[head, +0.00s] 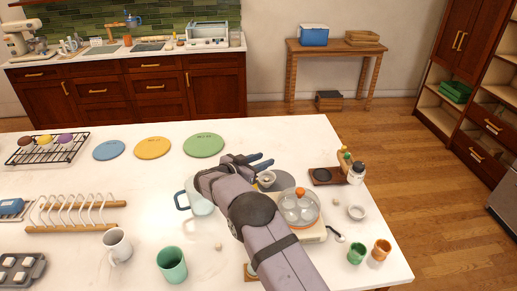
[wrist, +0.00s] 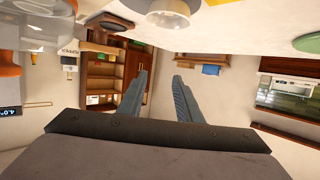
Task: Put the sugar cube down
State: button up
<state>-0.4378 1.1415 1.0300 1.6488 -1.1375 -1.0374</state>
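My gripper (head: 262,161) is above the middle-right part of the white table, beside a small light cup (head: 267,179) on a grey round mat. In the wrist view my gripper (wrist: 161,76) has its two blue-grey fingers apart, with nothing seen between them. I cannot pick out a sugar cube for certain. A small pale lump (head: 218,247) lies on the table left of my forearm, and another pale bit (head: 336,202) lies right of the glass pot; both are too small to identify. My arm hides part of the table.
A blue-handled glass jug (head: 198,201) is close on the left. Green (head: 357,253) and orange (head: 381,250) cups stand near the right front edge. Free table lies around the coloured discs (head: 152,148).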

jog(key=w+a+r+n+t+y, duration=0.1)
jog(key=w+r+n+t+y, duration=0.2)
jog(key=r+y, duration=0.25)
jog(key=s+a+r+n+g+y, duration=0.1)
jog(key=s+a+n+y, duration=0.1)
jog(key=s+n+y, duration=0.3)
jog(key=s+f+g, duration=0.2)
jog(key=s, duration=0.5)
jog(key=s+d+f+g+y, duration=0.1)
jog(key=s+f+g, duration=0.1)
jog(key=s, duration=0.5)
jog(key=s+d+f+n+g+y, duration=0.1)
jog(key=s+g, duration=0.1)
jog(key=s, duration=0.5)
jog(key=shift+d+f, duration=0.15)
jog(key=shift+f, duration=0.25)
jog(key=s+d+f+g+h, duration=0.1)
jog(key=s+d+f+g, duration=0.1)
jog(key=s, duration=0.9)
jog(key=s+d+f+g+h, duration=0.1)
jog(key=s+d+g, duration=0.3)
jog(key=s, duration=0.7)
jog(key=shift+d+f, duration=0.45)
jog(key=shift+d, duration=0.05)
jog(key=shift+w, duration=0.1)
